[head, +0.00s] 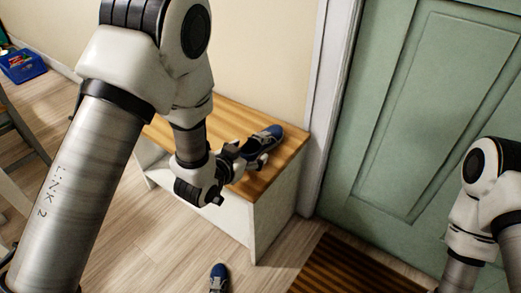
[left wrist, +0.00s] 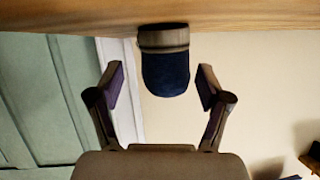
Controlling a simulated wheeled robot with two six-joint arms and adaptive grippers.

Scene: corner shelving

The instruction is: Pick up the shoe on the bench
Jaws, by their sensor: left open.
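A dark blue shoe (head: 264,139) with a pale sole lies on the wooden top of the bench (head: 283,160), near its right end by the door frame. My left gripper (head: 247,157) is open at the near end of the shoe. In the left wrist view, which is upside down, the shoe's end (left wrist: 165,72) shows between the spread fingers of the left gripper (left wrist: 162,82), with a visible gap on each side. The gripper partly hides the shoe in the head view. My right gripper is out of view.
A second blue shoe (head: 218,277) lies on the floor before the bench. A brown striped mat (head: 335,268) lies before the green door (head: 430,110). A blue crate (head: 23,66) stands at the far left. The bench top around the shoe looks clear.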

